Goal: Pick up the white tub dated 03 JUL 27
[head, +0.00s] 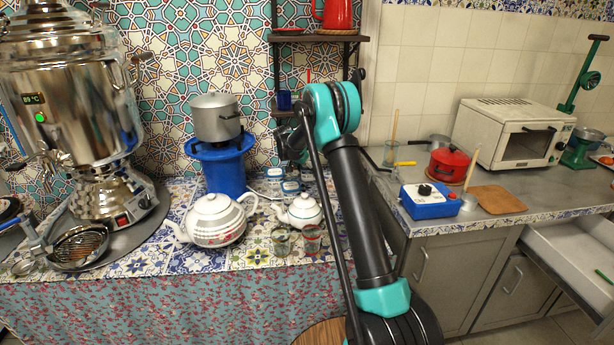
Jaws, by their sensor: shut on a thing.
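Small white tubs with blue markings stand on the tiled counter behind the teapots. One tub (291,187) is at the front and another (274,173) is behind it to the left. Their printed dates are too small to read. My gripper (292,160) is dark and partly hidden by my arm, just above and behind these tubs, below the wall shelf. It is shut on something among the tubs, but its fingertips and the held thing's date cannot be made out.
A large white teapot (214,219) and a smaller one (299,210) stand in front of the tubs. A blue burner (222,170) carries a grey pot (215,117) to the left. A dark shelf (318,37) hangs above. Small glasses (282,243) stand at the front edge.

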